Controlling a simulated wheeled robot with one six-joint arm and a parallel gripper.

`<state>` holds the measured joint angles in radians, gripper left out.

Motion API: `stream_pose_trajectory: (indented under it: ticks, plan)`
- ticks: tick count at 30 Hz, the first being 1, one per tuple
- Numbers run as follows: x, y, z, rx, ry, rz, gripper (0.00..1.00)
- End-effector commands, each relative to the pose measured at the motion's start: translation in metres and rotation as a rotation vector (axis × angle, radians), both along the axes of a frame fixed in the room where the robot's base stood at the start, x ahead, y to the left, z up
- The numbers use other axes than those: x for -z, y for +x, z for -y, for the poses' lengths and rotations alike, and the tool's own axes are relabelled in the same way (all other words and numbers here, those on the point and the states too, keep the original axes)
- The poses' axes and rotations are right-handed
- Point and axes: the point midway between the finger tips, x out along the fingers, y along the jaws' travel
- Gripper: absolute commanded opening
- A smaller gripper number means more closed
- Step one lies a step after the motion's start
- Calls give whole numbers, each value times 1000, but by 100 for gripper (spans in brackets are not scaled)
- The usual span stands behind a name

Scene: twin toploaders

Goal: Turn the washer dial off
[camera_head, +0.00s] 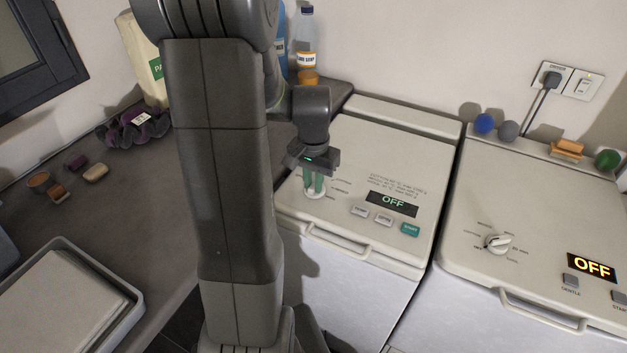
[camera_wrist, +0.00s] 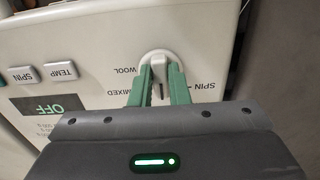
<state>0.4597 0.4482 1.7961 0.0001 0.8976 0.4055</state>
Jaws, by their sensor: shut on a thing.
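Two white toploaders stand side by side. The left machine (camera_head: 340,222) has a white dial (camera_head: 314,194) at its left, and its display (camera_head: 392,203) reads OFF in pale green. My gripper (camera_head: 314,186) points down with its green fingers shut on this dial. In the wrist view the dial (camera_wrist: 158,60) shows between the fingers (camera_wrist: 158,90), with the labels WOOL, MIXED and SPIN around it; the fingers partly hide it. The right machine (camera_head: 480,262) has its own white dial (camera_head: 497,243), and its display (camera_head: 592,267) reads OFF in yellow.
Buttons (camera_head: 384,219) lie right of the left dial. Balls (camera_head: 485,123) and a sponge (camera_head: 567,149) sit at the right machine's back edge. Bottles (camera_head: 306,45) stand behind.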

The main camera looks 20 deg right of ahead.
Motion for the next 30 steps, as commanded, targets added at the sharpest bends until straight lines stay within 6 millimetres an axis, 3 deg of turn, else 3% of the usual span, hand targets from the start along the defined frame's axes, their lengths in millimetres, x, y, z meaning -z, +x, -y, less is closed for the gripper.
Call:
stream_pose_trajectory:
  ticks: [8,9,12,23,30]
  plan:
    - [0,1,0,-1,-1,2,0]
    - [0,1,0,-1,-1,2,23]
    - [0,0,0,-1,-2,1,37]
    - [-7,1,0,-1,-2,3,37]
    - [-52,1,1,-1,-3,7,37]
